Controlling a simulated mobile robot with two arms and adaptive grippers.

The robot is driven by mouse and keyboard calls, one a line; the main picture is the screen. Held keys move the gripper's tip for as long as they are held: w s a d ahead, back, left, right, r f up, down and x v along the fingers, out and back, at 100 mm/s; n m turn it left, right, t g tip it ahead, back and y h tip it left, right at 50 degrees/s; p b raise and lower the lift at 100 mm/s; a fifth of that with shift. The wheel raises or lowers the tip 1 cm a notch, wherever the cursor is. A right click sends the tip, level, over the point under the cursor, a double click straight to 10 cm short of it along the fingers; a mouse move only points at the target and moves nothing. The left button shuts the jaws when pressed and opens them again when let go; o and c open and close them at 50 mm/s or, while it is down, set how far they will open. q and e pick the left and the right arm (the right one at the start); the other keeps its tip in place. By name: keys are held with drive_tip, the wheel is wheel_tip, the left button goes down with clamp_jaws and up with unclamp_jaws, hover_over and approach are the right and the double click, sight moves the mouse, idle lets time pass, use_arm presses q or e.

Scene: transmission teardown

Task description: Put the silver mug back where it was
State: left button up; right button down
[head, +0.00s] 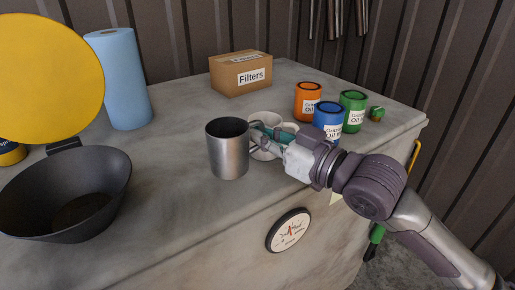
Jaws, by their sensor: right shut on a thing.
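The silver mug (227,152) is a plain metal cup standing upright on, or just above, the grey bench top (180,205); I cannot tell if its base touches. My right gripper (262,138) reaches in from the right with its fingers at the mug's right side, shut on the mug near its handle. The fingertips and handle partly hide each other. A white mug (263,120) is just behind the gripper, partly hidden by it. My left gripper is not in view.
A black bowl-shaped pan (95,170) and a yellow disc (45,75) are at left, near a blue paper roll (122,82). A Filters box (240,75) stands at the back. Orange (307,100), blue (327,117) and green (352,108) cans stand right. The front middle is clear.

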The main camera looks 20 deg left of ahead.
drive_tip(key=shift+w+a+f, duration=0.15)
drive_tip(key=shift+a+f, duration=0.3)
drive_tip(key=shift+f, duration=0.05)
wheel_tip(320, 180, down, 3)
drive_tip(key=shift+f+p, duration=0.1)
drive_tip(key=shift+p, duration=0.5)
drive_tip(key=shift+f, duration=0.2)
drive_tip(key=shift+f, duration=0.2)
drive_tip(key=c, duration=1.3)
unclamp_jaws()
drive_tip(key=shift+o, duration=0.2)
